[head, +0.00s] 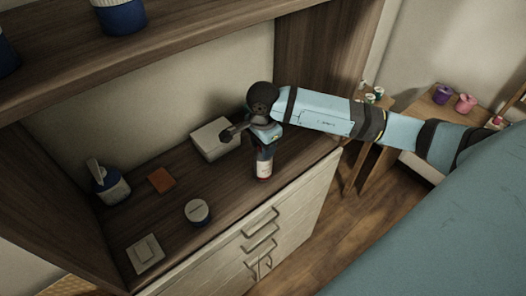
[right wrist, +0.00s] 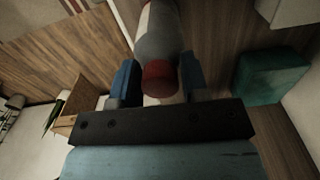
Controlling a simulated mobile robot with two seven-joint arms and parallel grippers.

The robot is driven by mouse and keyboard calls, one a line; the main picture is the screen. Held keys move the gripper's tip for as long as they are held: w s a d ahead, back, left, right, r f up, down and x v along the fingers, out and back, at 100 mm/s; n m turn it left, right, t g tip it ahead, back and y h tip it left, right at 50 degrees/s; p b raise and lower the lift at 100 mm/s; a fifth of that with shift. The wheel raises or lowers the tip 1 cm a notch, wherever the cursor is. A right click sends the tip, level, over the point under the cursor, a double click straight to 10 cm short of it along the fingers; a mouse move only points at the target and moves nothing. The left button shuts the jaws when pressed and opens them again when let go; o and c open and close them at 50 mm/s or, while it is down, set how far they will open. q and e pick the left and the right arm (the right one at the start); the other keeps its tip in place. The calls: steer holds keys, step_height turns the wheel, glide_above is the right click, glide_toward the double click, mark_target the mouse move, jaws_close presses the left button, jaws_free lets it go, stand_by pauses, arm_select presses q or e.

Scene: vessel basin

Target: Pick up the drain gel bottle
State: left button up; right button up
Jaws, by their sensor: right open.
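A slim bottle with a pale label and red near its base (head: 264,168), which looks like the drain gel bottle, stands on the wooden shelf near its front edge. My right gripper (head: 266,134) is over the top of it and hides its upper part. In the right wrist view the bottle shows a grey-white body (right wrist: 157,32) and a red end. It lies between the two blue fingers of my right gripper (right wrist: 158,84), which is open. I cannot tell whether either finger touches it. My left gripper is not in view.
A white box (head: 213,139) stands behind the bottle, close to my gripper. A round tin (head: 197,211), an orange block (head: 161,180), a blue-and-white spray bottle (head: 111,186) and a pale square plate (head: 145,253) stand left of it. An upper shelf (head: 150,45) and side wall enclose the space.

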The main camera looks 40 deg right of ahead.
jaws_close()
steer(key=shift+s, duration=0.1)
